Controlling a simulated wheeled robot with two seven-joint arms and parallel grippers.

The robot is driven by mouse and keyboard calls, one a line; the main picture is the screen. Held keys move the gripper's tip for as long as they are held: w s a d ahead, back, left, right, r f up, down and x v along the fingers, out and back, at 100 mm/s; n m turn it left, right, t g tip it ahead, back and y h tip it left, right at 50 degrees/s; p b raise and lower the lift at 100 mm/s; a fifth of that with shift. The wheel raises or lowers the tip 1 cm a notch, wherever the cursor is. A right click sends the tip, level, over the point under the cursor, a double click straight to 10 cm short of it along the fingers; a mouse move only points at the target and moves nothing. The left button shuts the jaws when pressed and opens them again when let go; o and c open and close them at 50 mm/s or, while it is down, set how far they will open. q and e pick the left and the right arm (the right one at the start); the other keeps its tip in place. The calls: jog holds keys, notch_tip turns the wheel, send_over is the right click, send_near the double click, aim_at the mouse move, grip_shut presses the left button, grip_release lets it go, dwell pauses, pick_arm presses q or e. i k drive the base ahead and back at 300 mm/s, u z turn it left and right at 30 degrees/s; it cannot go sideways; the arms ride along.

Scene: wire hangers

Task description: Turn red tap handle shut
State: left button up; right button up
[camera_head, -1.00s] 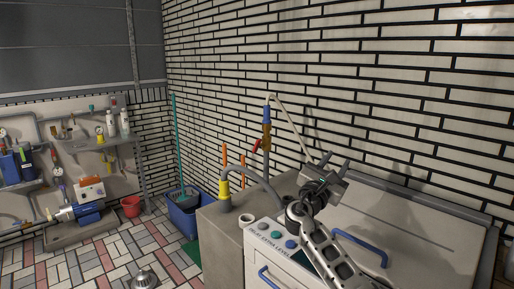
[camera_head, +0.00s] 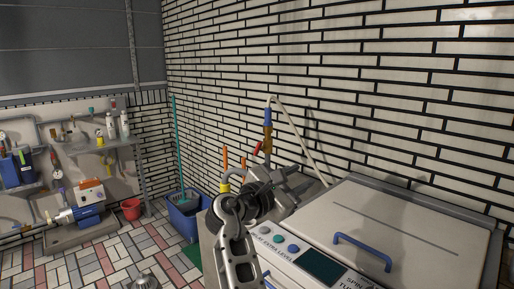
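The red tap handle (camera_head: 258,148) sticks out to the lower left of a brass tap body (camera_head: 267,133) with a blue part (camera_head: 267,115) above it, in front of the tiled wall. My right gripper (camera_head: 301,178) is just below and to the right of the handle in the picture. Its two fingers are apart with nothing between them, and it does not appear to touch the handle. My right arm hides the lower pipe and part of the cabinet top. My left gripper is not in view.
A white machine with a blue lid handle (camera_head: 362,252) fills the lower right. A pale hose (camera_head: 300,140) runs down from the tap's top. Orange uprights (camera_head: 225,157) and a yellow collar (camera_head: 225,187) stand to the left. A blue bin (camera_head: 184,216) and red bucket (camera_head: 131,209) are on the floor.

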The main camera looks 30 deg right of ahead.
aim_at(259, 146)
jog(key=i, duration=1.45)
